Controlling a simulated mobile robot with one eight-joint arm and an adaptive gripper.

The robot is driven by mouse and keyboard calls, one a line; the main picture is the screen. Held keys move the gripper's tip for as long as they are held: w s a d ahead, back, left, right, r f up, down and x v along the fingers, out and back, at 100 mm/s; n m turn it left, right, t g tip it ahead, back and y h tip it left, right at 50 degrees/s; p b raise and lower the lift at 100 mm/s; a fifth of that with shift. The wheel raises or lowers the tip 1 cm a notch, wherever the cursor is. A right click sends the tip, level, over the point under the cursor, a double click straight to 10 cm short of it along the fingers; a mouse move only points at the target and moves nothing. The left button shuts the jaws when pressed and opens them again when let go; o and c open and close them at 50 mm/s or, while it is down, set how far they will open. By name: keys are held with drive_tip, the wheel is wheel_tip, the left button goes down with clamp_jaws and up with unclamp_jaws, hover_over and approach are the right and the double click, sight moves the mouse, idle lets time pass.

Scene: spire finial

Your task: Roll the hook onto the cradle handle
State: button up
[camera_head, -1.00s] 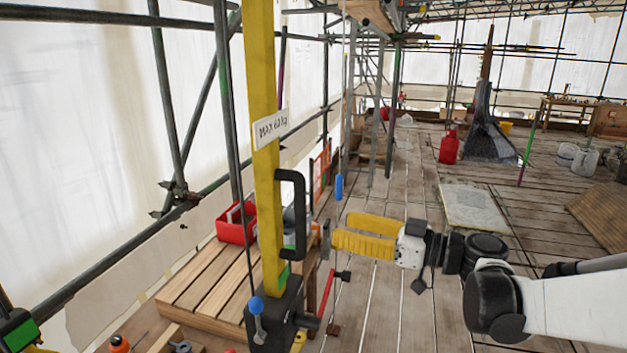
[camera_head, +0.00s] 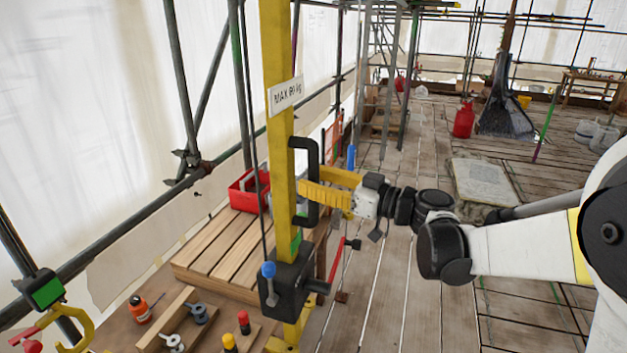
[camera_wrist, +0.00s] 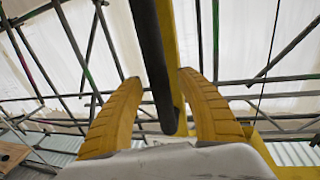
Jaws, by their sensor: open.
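A black D-shaped handle (camera_head: 312,160) is fixed to the right side of a yellow post (camera_head: 279,150) marked with a weight limit. My gripper (camera_head: 313,183) has its yellow fingers apart at the handle. In the wrist view, the handle's dark bar (camera_wrist: 152,60) runs between the open fingers (camera_wrist: 155,92), with the yellow post behind it. I cannot tell whether the fingers touch it. A blue piece (camera_head: 351,157) hangs on a line behind my gripper. I cannot make out a hook on it. A yellow curved piece (camera_head: 82,328) shows at lower left; I cannot tell if it is the hook.
A dark winch box (camera_head: 284,290) with a blue-knobbed lever and a red crank (camera_head: 339,260) sits at the post's foot. Wooden slats (camera_head: 222,255), a red bin (camera_head: 243,192) and small tools are left. Scaffold poles line the left.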

drive_tip(key=shift+c, duration=0.2)
clamp_jaws()
drive_tip(key=s+a, duration=0.3)
drive_tip(key=s, duration=0.5)
drive_tip(key=s+a, duration=0.3)
drive_tip(key=s, duration=0.5)
drive_tip(key=shift+s+p, duration=0.25)
drive_tip(key=shift+p, duration=0.2)
drive_tip(key=shift+o, duration=0.2)
unclamp_jaws()
